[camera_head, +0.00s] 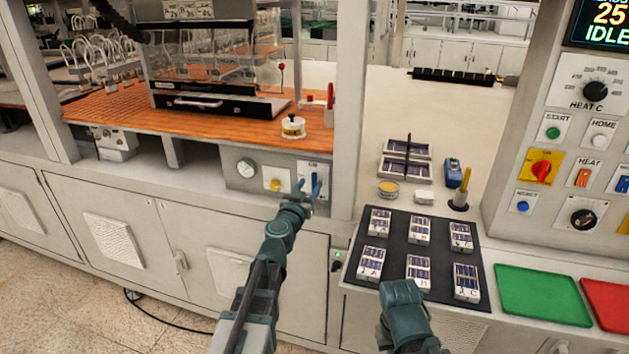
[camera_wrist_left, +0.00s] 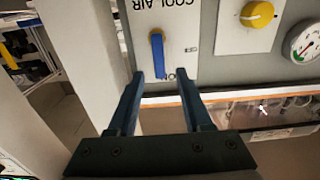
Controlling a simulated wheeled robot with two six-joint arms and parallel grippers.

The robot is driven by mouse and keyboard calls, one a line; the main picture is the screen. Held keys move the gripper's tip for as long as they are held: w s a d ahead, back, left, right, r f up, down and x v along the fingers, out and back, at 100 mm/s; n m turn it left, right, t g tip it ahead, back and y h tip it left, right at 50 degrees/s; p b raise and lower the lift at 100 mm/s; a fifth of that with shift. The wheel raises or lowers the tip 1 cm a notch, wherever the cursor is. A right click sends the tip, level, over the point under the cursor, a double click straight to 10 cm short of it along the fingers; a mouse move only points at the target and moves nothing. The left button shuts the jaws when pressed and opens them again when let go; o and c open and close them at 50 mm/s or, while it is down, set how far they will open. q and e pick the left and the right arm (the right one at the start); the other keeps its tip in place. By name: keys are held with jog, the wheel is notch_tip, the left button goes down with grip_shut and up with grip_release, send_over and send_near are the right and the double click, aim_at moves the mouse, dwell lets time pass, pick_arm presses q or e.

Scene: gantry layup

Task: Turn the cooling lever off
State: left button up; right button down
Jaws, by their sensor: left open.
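The cooling lever (camera_wrist_left: 158,52) is a blue handle on a white plate (camera_wrist_left: 182,22) marked COOL AIR, which appears upside down in the left wrist view. The handle lies along the plate, its free end towards the plate's lower edge in that picture. My left gripper (camera_wrist_left: 160,75) is open and empty, with one fingertip on each side of the handle's free end in the picture. I cannot tell whether the fingers touch it. In the head view my left gripper (camera_head: 307,190) is in front of the plate and partly hides it. My right gripper's fingers do not show.
A yellow knob (camera_wrist_left: 257,14) and a round gauge (camera_wrist_left: 304,42) sit beside the plate on the grey panel. A white post (camera_head: 347,120) stands close to the right of the lever. A dark mat (camera_head: 396,246) with several small packs lies further right.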

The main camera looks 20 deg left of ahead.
aim_at(315, 181)
pick_arm(q)
jog(key=w, duration=0.2)
jog(key=shift+w, duration=0.4)
grip_shut()
